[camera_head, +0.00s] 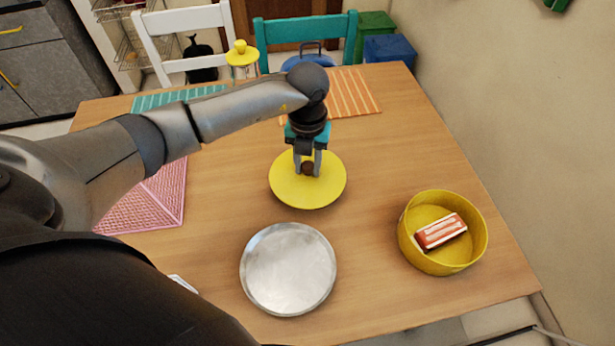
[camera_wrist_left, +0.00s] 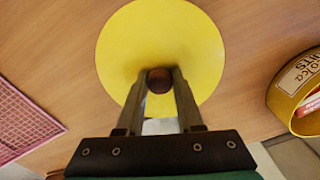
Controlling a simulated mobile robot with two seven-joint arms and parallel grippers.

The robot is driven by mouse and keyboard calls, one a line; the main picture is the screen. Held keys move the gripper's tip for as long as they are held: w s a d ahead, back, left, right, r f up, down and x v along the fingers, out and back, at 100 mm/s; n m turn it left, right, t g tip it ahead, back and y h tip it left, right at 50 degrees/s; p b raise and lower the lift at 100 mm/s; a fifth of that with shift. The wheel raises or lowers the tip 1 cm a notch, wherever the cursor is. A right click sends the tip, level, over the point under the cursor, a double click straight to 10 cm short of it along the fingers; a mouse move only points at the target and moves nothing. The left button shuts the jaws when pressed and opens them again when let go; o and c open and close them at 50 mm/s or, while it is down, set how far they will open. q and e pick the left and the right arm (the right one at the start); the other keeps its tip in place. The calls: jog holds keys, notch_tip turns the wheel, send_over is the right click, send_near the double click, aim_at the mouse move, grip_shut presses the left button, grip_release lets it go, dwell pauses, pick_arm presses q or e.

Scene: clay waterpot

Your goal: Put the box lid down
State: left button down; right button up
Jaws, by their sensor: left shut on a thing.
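The box lid (camera_head: 288,188) is a round yellow disc with a dark brown knob, near the middle of the wooden table. My left gripper (camera_head: 307,170) points down from above and is shut on the knob. In the left wrist view the fingers (camera_wrist_left: 159,85) hold the knob at the centre of the lid (camera_wrist_left: 190,40). I cannot tell whether the lid touches the table or hangs just above it. The open round yellow box (camera_head: 408,236) stands to the right, with a red and white packet (camera_head: 440,231) inside. My right gripper is not in view.
A round metal tray (camera_head: 288,270) lies in front of the lid. A pink mat (camera_head: 150,200) is at the left, and striped orange (camera_head: 352,92) and teal (camera_head: 165,100) mats lie at the back. Bare table (camera_head: 400,150) lies between lid and box.

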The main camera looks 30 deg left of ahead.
aim_at(308, 176)
pick_arm(q)
jog(key=shift+f+b, duration=0.45)
jog(key=shift+f, duration=1.7)
jog(key=shift+f, duration=0.1)
jog(key=c, duration=0.5)
grip_release()
jog(key=shift+c, duration=0.2)
jog(key=shift+r, duration=0.2)
notch_tip(308, 176, up, 11)
jog(key=shift+f+p, duration=0.15)
jog(key=shift+p, duration=1.05)
jog(key=shift+r, duration=0.6)
